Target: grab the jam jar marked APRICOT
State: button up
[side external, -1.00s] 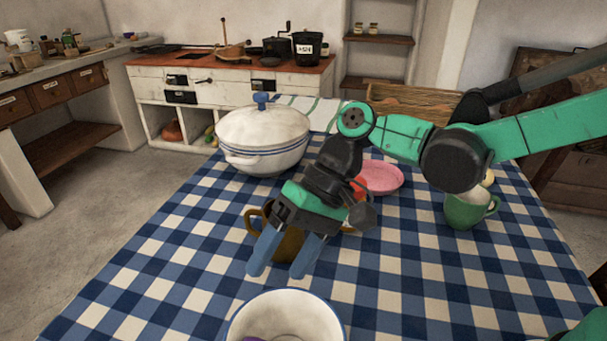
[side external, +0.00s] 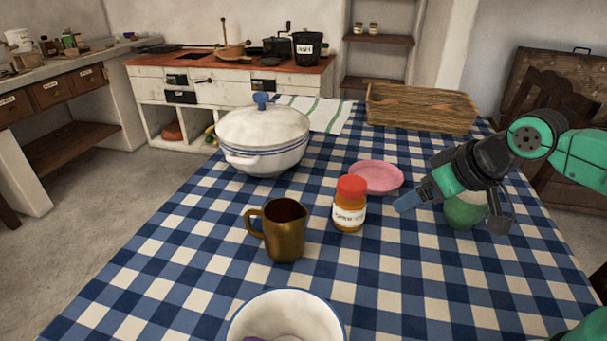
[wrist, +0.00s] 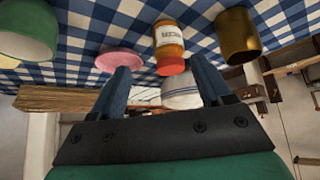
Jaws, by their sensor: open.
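A jam jar (side external: 348,214) with an orange body, a red lid and a white label stands upright on the checked cloth, in the middle of the side view. Its label is too small to read surely. The jar also shows in the wrist view (wrist: 168,38), upside down, ahead of the fingers and roughly between them. My gripper (side external: 405,203) is open and empty, to the right of the jar and apart from it, with its blue fingers pointing left toward it. In the wrist view both fingers (wrist: 160,66) are spread.
A brass mug (side external: 285,232) stands left of the jar, and a pink plate (side external: 378,177) lies behind it. A green mug (side external: 463,212) is partly hidden behind my gripper.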

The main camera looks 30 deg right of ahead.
dwell(0.4)
jog(key=o, duration=0.4)
jog(key=shift+r, duration=0.15)
